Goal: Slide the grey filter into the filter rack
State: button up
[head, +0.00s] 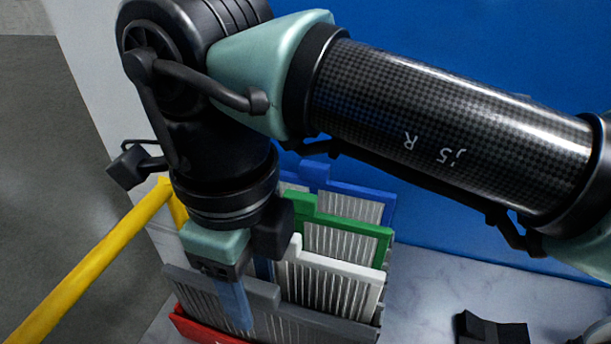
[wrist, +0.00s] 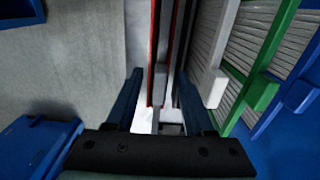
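The grey filter (head: 322,324) stands upright in a row of coloured filters in the head view, in front of the white one. Its top bar has a raised tab. My gripper (head: 247,290) points down over this top edge, one blue finger in front of it and the other mostly hidden behind. In the wrist view, my gripper (wrist: 160,80) has its fingers apart, with the grey filter (wrist: 171,128) edge-on between them. A gap shows beside the left finger, so it looks open around the filter. The filter's lower end and the rack's slots are hidden.
White (head: 335,265), green (head: 340,224) and blue (head: 350,190) filters stand behind; a red filter (head: 205,332) is in front. A yellow bar (head: 95,258) runs at left. A black object (head: 490,328) lies on the marbled surface at right. A blue wall stands behind.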

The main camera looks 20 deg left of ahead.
notch_tip(320, 180, up, 13)
jog(key=p, duration=0.1)
dwell(0.6)
jog(key=shift+a+p, duration=0.1)
jog(key=shift+p, duration=0.2)
